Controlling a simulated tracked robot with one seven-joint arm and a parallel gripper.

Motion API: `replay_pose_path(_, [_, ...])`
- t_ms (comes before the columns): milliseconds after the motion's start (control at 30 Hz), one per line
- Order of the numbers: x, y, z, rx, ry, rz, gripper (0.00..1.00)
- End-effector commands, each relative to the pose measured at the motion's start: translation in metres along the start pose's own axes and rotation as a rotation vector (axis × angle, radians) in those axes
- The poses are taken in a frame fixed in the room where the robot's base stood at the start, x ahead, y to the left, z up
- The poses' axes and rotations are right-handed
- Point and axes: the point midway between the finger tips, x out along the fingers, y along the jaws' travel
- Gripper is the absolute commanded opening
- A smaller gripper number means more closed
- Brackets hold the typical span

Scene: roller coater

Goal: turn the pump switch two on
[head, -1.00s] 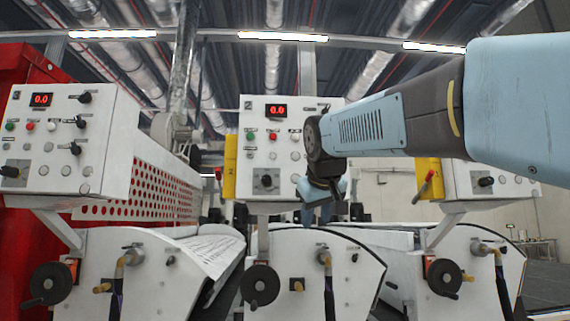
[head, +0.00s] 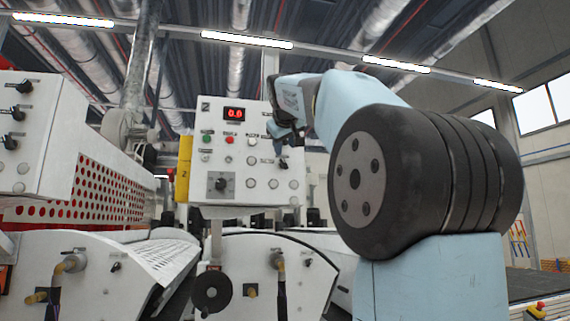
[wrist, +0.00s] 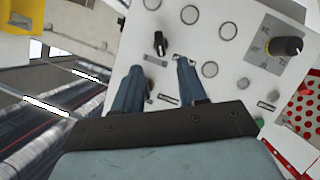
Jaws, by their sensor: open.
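The white control panel (head: 215,150) stands at the centre of the head view, with a red 0.0 display, buttons and switches. A small black rotary switch (head: 283,163) sits at its right side. It also shows in the wrist view (wrist: 160,43), just beyond and between my fingertips, apart from them. I cannot read its label, so I cannot tell whether it is pump switch two. My gripper (wrist: 159,63) has two blue fingers, open and empty, in front of the panel. In the head view, my gripper (head: 283,129) partly covers the panel's upper right switches.
A large black dial (head: 220,183) on a grey plate is at the panel's lower left, with several round buttons beside it. A second panel (head: 38,135) with black switches stands at left. A yellow box (head: 184,168) is at the central panel's left edge. White machine units stand below.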

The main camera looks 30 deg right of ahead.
Motion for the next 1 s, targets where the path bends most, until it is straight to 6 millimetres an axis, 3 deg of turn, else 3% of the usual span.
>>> replay_pose_path(300, [0.058, 0.0, 0.001, 0.0, -0.003, 0.0, 0.41])
replay_pose_path(500, [0.084, 0.0, 0.0, 0.001, -0.001, 0.0, 0.41])
replay_pose_path(700, [0.097, 0.0, 0.001, 0.001, -0.001, -0.001, 0.41])
replay_pose_path(1000, [0.098, 0.0, 0.001, 0.001, -0.001, 0.0, 0.41])
